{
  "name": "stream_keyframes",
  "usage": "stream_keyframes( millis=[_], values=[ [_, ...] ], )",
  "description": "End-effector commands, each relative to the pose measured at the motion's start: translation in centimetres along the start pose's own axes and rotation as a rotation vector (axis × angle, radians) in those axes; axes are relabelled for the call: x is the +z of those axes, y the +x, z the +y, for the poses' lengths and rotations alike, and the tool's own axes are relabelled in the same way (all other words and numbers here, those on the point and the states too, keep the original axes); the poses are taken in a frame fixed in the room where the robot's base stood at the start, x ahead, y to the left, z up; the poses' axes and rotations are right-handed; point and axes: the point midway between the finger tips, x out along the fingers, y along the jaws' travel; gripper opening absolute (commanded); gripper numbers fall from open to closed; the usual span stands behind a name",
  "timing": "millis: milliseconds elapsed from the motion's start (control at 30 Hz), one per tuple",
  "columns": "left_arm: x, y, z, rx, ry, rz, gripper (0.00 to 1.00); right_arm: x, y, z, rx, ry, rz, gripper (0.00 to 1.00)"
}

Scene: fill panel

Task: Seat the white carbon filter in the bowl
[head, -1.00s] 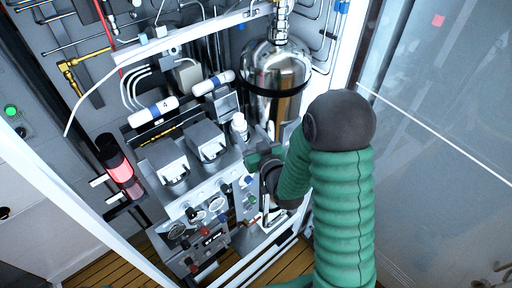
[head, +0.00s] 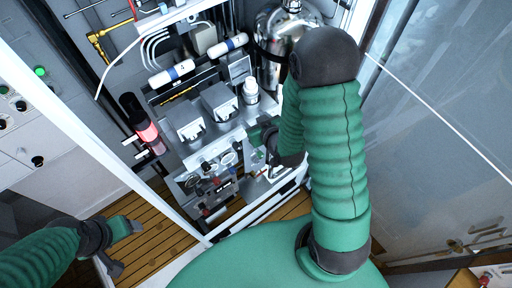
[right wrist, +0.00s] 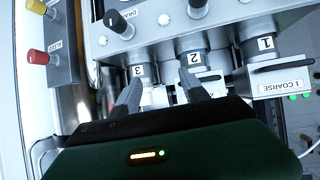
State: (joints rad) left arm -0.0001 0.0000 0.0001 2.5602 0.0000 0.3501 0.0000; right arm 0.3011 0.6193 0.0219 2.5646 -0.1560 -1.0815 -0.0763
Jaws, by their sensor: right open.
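A white upright cylinder (head: 250,90), apparently the white carbon filter, stands at the right end of the row of housings; I cannot tell how deep it sits or clearly see the bowl under it. My right gripper (head: 262,133) is in front of and below it, apart from it. In the right wrist view its two fingers (right wrist: 160,92) are spread and empty, under grey bodies marked 3 (right wrist: 139,71) and 2 (right wrist: 194,58). My left gripper (head: 120,247) is open and empty at the lower left, away from the panel.
Two grey boxy housings (head: 221,103) stand left of the white cylinder. Two white cartridges with blue bands (head: 171,74) lie behind them. A steel tank (head: 271,62) is at the back right. A white frame post (head: 85,125) runs between the left gripper and the panel.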

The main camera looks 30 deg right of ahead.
Motion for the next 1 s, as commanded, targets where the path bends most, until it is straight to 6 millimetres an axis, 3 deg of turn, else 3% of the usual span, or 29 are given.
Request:
stream_keyframes(
  millis=[167,300,400,500,833,933,1000],
  values=[
    [0.0,0.0,0.0,0.000,0.000,0.000,0.71,1.1,-3.5,-3.5,-0.044,-0.036,-0.334,0.53],
    [0.0,0.0,0.0,0.000,0.000,0.000,0.71,2.7,-9.3,-5.9,-0.072,-0.042,-0.603,0.53],
    [0.0,0.0,0.0,0.000,0.000,0.000,0.71,3.5,-12.8,-6.9,-0.087,-0.044,-0.730,0.53],
    [0.0,0.0,0.0,0.000,0.000,0.000,0.71,3.9,-14.5,-7.3,-0.093,-0.045,-0.794,0.53],
    [0.1,0.6,0.0,0.000,0.000,0.001,0.71,4.6,-14.4,-7.4,-0.093,-0.045,-0.808,0.53],
    [0.6,2.8,0.0,0.000,0.000,0.001,0.71,6.5,-13.3,-7.5,-0.093,-0.045,-0.808,0.53],
    [1.3,5.5,0.0,0.000,0.000,0.001,0.71,8.9,-11.9,-7.6,-0.093,-0.045,-0.808,0.53]
  ],
)
